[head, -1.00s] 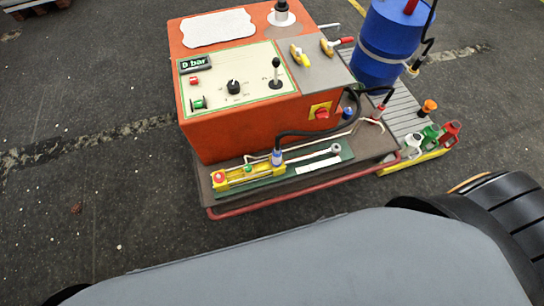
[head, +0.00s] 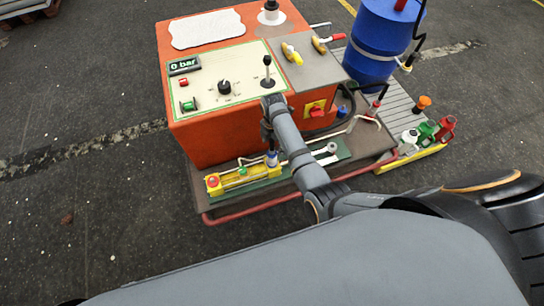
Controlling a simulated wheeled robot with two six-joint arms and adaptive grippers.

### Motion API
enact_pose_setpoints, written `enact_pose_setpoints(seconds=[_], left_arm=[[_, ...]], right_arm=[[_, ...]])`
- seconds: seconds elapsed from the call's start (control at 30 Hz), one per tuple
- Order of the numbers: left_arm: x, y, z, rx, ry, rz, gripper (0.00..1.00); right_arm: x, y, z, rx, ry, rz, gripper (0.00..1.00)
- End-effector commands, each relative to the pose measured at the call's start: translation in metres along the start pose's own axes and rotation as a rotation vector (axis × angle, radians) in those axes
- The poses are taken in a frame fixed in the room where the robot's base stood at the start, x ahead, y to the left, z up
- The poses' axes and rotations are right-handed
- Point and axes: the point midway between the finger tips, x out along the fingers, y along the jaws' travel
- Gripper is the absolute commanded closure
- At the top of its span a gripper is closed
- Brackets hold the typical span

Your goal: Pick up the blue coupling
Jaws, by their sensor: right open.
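A small blue coupling (head: 271,159) stands upright on the yellow cylinder (head: 240,178), which lies on the low ledge at the front of the orange machine. My right arm reaches in from the right. My right gripper (head: 268,137) points down just above the blue coupling, small and dark, with its jaws open. I cannot tell whether its fingertips touch the coupling. The arm hides most of the black hose. A second small blue part (head: 342,111) sits farther right beside the machine. My left gripper is not in view.
The orange machine (head: 215,140) rises close behind the gripper, with a control panel, levers and a red switch (head: 317,110). A blue drum (head: 382,40) and a row of coloured items stand right. A red rail (head: 250,210) edges the ledge. Floor at left is clear.

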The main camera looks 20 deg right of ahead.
Motion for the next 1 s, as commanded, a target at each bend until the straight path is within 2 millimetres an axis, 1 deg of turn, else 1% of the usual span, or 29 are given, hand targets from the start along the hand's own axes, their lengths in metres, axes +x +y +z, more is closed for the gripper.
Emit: enact_pose_setpoints(seconds=[0.03, 0.1, 0.2, 0.3, 0.37, 0.5, 0.6, 0.7, 0.9, 1.0], left_arm=[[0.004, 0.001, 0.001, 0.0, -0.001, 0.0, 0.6], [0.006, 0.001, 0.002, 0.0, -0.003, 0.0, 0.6], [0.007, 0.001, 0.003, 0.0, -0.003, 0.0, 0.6], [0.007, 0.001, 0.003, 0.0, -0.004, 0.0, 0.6], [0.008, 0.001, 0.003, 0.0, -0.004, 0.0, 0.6], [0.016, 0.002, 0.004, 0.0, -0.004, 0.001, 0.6], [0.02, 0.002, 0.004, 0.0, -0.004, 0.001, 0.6], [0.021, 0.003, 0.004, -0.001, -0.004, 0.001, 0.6], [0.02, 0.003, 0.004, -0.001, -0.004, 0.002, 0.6], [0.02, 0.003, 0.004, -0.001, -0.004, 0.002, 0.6]], right_arm=[[0.011, 0.0, 0.0, 0.0, 0.001, -0.002, 0.36], [0.021, 0.0, 0.0, 0.0, 0.0, -0.001, 0.36], [0.027, 0.0, 0.0, 0.001, 0.0, 0.001, 0.36], [0.028, 0.0, 0.0, 0.001, 0.0, 0.001, 0.36], [0.034, 0.0, -0.001, 0.001, 0.0, -0.001, 0.36], [0.059, 0.002, -0.004, 0.002, 0.001, -0.002, 0.36], [0.074, 0.002, -0.003, 0.003, 0.0, -0.001, 0.36], [0.08, 0.002, -0.003, 0.003, 0.0, 0.0, 0.36], [0.079, 0.002, -0.003, 0.003, -0.001, 0.001, 0.36], [0.079, 0.002, -0.003, 0.003, -0.001, 0.001, 0.49]])
